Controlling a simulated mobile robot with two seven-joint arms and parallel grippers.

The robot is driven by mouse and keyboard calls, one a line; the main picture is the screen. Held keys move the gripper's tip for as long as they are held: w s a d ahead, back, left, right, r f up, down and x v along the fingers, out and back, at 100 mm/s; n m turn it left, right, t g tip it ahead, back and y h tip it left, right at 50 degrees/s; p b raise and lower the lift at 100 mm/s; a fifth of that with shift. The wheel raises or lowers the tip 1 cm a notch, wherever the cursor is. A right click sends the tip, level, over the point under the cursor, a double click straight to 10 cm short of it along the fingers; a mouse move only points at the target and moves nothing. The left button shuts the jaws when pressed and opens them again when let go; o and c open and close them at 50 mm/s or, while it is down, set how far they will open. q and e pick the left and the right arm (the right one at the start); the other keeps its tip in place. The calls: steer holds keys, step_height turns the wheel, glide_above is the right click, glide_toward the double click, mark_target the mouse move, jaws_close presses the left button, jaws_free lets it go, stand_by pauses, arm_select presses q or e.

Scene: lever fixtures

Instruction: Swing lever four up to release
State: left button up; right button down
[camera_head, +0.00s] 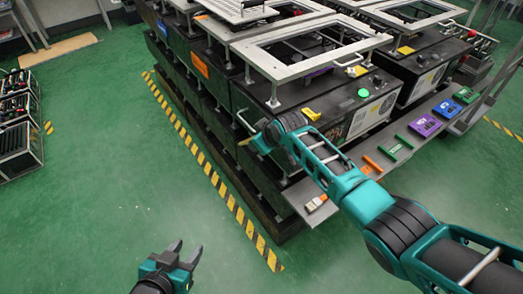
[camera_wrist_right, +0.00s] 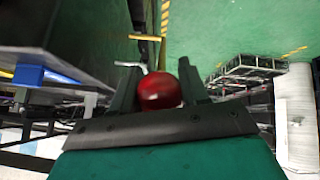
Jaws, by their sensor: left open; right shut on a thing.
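A red ball knob (camera_wrist_right: 160,91) sits between the two dark fingers of my right gripper (camera_wrist_right: 158,88) in the right wrist view. The gripper is shut on it. In the head view my right arm reaches from the lower right to the near left corner of the black fixture bench (camera_head: 205,85); the knob does not show there, and the wrist hides much of the spot. I cannot read a number on this lever. My left gripper (camera_head: 180,258) is open and empty, low over the green floor, well apart from the bench.
Light metal frames (camera_head: 262,62) stand on top of the bench. A grey shelf (camera_head: 300,205) along its front carries coloured parts, among them a purple box (camera_head: 425,125). Yellow-black tape (camera_head: 225,190) marks the floor. A rack (camera_head: 18,115) stands at the left; open floor lies between.

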steer(key=shift+w+a+r+g+h, duration=0.3)
steer(key=shift+w+a+r+g, duration=0.1)
steer(key=shift+w+r, duration=0.15)
arm_select(q)
steer(key=shift+w+a+r+p, duration=0.3)
steer(key=shift+w+r, duration=0.1)
steer(key=shift+r, duration=0.15)
arm_select(e)
steer(key=shift+r, duration=0.1)
steer(key=shift+a+r, duration=0.1)
steer(key=shift+r, duration=0.05)
steer(key=c, duration=1)
jaws_free()
steer(key=shift+w, duration=0.1)
steer(key=o, duration=0.4)
